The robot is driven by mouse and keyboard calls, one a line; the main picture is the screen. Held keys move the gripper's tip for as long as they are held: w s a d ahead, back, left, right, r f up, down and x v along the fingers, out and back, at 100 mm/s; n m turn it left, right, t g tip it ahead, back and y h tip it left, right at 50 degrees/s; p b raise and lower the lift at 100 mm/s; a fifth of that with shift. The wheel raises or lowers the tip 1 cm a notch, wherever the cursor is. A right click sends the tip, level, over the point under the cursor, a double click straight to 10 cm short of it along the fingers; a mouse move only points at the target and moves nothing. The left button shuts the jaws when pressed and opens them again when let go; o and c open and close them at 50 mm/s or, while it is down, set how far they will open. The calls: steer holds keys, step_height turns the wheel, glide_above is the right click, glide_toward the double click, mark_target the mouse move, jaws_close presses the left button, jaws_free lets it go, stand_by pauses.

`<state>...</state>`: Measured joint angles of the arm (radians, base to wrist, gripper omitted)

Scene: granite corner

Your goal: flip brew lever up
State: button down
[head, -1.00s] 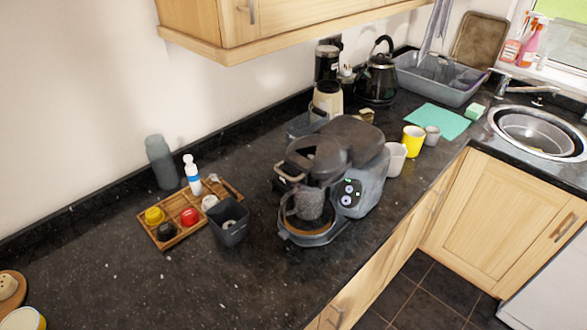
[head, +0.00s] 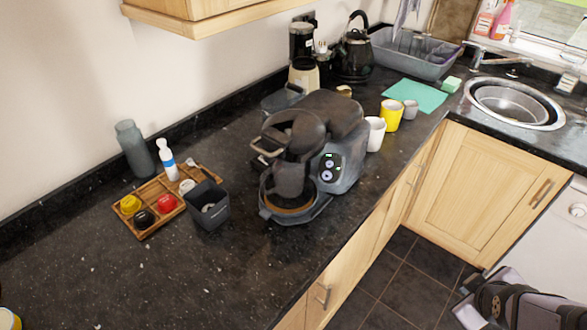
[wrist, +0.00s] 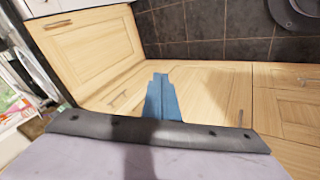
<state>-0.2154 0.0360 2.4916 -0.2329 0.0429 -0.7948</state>
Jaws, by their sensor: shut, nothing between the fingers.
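The dark coffee machine (head: 338,118) stands on the granite counter, with a lit round-button panel on its front side. A light grey loop-shaped handle (head: 266,148), which looks like the brew lever, sticks out at its upper left; its exact position is hard to tell at this size. A dark cup-like part hangs under the head, above the round drip base (head: 296,212). My gripper (wrist: 162,92) shows in the wrist view as blue fingers, closed together and empty, facing cabinet fronts. The machine is not in the wrist view. My arm shows at the head view's lower right, well away from the machine.
A dark open bin (head: 208,207) and a wooden tray (head: 150,235) with coloured pods stand left of the machine. A white mug (head: 375,134) and a yellow mug (head: 391,116) stand close at its right.

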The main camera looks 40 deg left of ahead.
steer(key=w+a+r+n+t+y+b, duration=0.15)
steer(key=a+n+y, duration=0.35)
steer(key=a+n, duration=0.5)
steer(key=w+a+r+n+t+y+b, duration=0.1)
steer(key=a+r+n+y+b, duration=0.2)
steer(key=a+n, duration=0.7)
steer(key=s+a+r+n+g+y+b, duration=0.1)
steer(key=s+a+r+n+g+y, duration=0.2)
steer(key=s+a+n, duration=0.5)
steer(key=s+a+r+n+g+y+b, duration=0.1)
steer(key=s+a+r+n+g+y, duration=0.3)
steer(key=s+a+n+y, duration=0.4)
steer(key=shift+s+r+n+g+y, duration=0.2)
steer(key=shift+n+g+y, duration=0.1)
steer(key=shift+n+g, duration=0.2)
steer(key=shift+a, duration=0.15)
steer(key=w+a+r+p, duration=0.1)
steer(key=a+r+p, duration=0.5)
steer(key=a, duration=0.3)
steer(key=shift+w+a+p, duration=0.15)
steer(key=shift+a+p, duration=0.15)
steer(key=shift+p, duration=0.45)
